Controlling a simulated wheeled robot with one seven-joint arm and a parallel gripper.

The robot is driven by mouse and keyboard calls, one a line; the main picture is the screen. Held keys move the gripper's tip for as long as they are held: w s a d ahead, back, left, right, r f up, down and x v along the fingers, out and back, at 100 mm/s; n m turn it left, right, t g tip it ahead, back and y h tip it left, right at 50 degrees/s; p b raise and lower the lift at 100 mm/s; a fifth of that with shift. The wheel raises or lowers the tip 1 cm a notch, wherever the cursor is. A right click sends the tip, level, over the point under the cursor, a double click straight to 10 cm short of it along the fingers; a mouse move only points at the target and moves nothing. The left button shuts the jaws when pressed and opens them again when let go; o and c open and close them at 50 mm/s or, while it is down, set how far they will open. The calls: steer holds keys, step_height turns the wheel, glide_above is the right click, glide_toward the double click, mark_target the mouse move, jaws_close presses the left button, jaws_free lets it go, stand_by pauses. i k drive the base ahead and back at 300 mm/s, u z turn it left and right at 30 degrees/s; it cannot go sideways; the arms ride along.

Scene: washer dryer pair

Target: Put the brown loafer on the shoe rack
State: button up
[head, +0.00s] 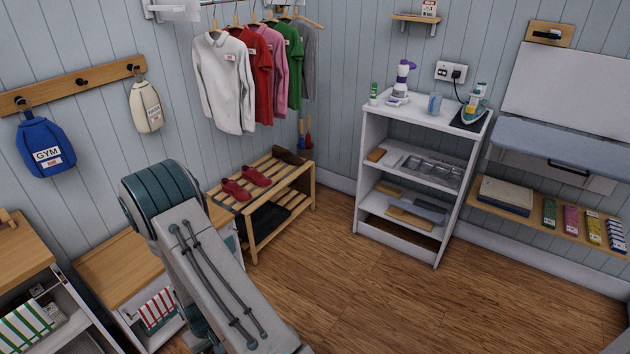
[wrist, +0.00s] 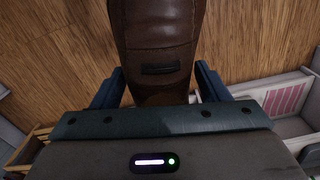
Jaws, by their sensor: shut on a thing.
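The brown loafer (wrist: 157,40) is in the wrist view, a brown leather shoe running up out of the top of the picture. My gripper (wrist: 155,82) is shut on it, with a dark blue finger on either side. The head view does not show my gripper or the held loafer; my arm fills the lower left there. The wooden shoe rack (head: 251,245) stands against the wall beyond my arm. Its top shelf holds a pair of red shoes (head: 247,183) and a dark brown shoe (head: 288,156) at the far end.
Dark items (head: 268,218) lie on the rack's lower shelf. Shirts (head: 222,80) hang above the rack. A white shelf unit (head: 368,150) stands to its right. Low wooden-topped cabinets (head: 112,262) are at the left. The wooden floor (head: 370,300) is clear at centre and right.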

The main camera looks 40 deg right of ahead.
mark_target(278, 171)
steer(key=z, duration=0.45)
steer(key=i, duration=0.5)
steer(key=z, duration=0.8)
steer(key=i, duration=1.6)
steer(key=z, duration=0.6)
steer(key=i, duration=1.1)
steer(key=z, duration=0.05)
